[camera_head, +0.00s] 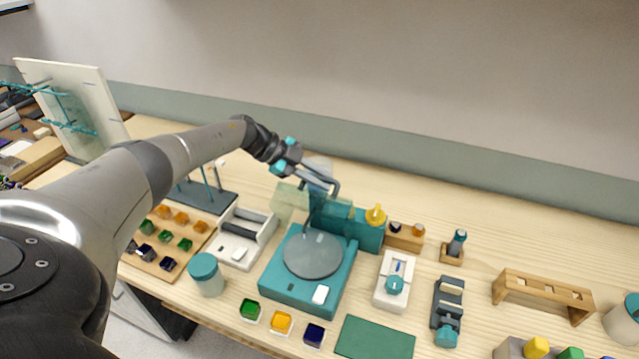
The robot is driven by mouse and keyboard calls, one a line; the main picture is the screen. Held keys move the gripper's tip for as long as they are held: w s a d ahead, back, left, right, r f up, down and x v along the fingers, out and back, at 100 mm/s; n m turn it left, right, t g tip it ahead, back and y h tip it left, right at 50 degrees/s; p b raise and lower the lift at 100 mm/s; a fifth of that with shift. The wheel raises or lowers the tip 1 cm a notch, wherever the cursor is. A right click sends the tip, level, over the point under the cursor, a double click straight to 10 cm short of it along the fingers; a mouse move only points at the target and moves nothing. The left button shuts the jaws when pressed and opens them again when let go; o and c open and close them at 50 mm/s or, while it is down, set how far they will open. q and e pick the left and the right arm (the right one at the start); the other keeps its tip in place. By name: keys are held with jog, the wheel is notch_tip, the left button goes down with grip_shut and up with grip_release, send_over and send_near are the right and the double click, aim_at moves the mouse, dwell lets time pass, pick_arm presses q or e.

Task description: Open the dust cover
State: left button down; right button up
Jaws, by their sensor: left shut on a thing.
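A teal turntable-like device (275,282) stands near the middle of the bench in the head view. Its round grey disc (313,255) and a white button (321,294) lie uncovered. A see-through greenish dust cover (290,202) stands raised at the back of the device, tilted up off the disc. My left gripper (333,187) is above the device's back edge, at the cover. It is shut on the cover, though the grip itself is small and partly hidden by the fingers. My right gripper is not in view.
A white tray (240,246) and teal jar (206,274) stand left of the device. A teal block with a yellow knob (376,214) is behind right, and a white switch box (395,280) is at right. Coloured pots (282,322) and a green mat (375,338) lie in front.

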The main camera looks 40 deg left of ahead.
pick_arm(q)
jog(key=shift+w, duration=0.25)
jog(key=c, duration=0.8)
grip_release()
jog(key=shift+c, duration=0.2)
jog(key=b+v, duration=0.1)
jog(key=v, duration=1.4)
jog(key=shift+s+a+r, duration=0.1)
jog(key=shift+a, duration=0.05)
